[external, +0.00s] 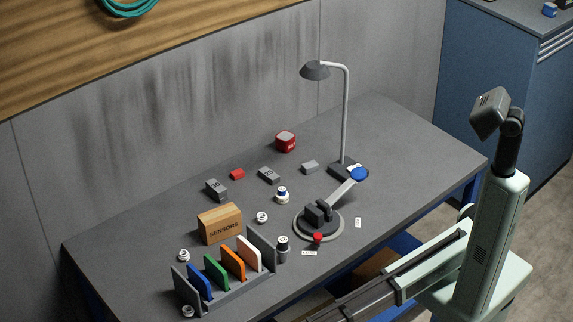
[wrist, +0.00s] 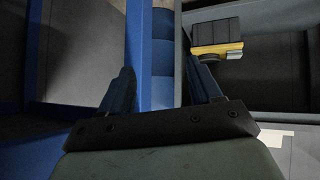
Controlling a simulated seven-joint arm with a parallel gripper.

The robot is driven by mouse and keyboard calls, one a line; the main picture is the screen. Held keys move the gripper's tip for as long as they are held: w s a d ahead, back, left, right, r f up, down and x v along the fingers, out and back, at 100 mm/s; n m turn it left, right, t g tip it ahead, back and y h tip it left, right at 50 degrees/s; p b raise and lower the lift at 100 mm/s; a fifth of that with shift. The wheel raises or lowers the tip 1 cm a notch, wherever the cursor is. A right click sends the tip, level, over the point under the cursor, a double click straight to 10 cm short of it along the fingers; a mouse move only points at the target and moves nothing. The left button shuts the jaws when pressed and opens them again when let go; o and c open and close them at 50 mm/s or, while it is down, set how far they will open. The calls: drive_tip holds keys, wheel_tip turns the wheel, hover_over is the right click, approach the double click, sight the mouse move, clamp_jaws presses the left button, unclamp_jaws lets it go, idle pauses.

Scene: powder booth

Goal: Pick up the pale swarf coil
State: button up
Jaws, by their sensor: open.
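I cannot make out the fingertips in the external view.
The table (external: 405,130) holds a lamp (external: 346,115), a round-based fixture (external: 318,224), a SENSORS block (external: 220,223), a rack with coloured plates (external: 238,264) and several small blocks. The wrist view shows blue framing (wrist: 138,60) and a black-and-yellow object (wrist: 217,38). The table's far right is clear.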

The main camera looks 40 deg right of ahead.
drive_tip(key=w+a+r+n+t+y, duration=0.1)
drive_tip(key=a+r+y, duration=0.1)
drive_tip(key=r, duration=1)
drive_tip(key=w+a+r+n+y, duration=0.1)
drive_tip(key=a+r+n, duration=0.1)
drive_tip(key=r, duration=1)
drive_tip(key=w+d+r+t+h, duration=0.1)
drive_tip(key=w+d+r, duration=0.3)
drive_tip(key=w+r, duration=0.3)
drive_tip(key=w+d+t+h, duration=0.1)
drive_tip(key=w+d+h, duration=0.1)
drive_tip(key=w+d, duration=0.3)
drive_tip(key=w+d+h, duration=0.2)
drive_tip(key=w+d, duration=0.1)
drive_tip(key=w, duration=0.5)
drive_tip(key=m+g+h, duration=0.4)
drive_tip(key=g+h, duration=0.3)
hover_over(261, 216)
drive_tip(key=f, duration=0.8)
drive_tip(key=shift+w+a+f, duration=0.15)
drive_tip(key=shift+w+f, duration=0.05)
drive_tip(key=shift+f, duration=0.15)
drive_tip(key=shift+s+f, duration=0.1)
drive_tip(key=shift+f, duration=2.55)
drive_tip(key=c, duration=1.1)
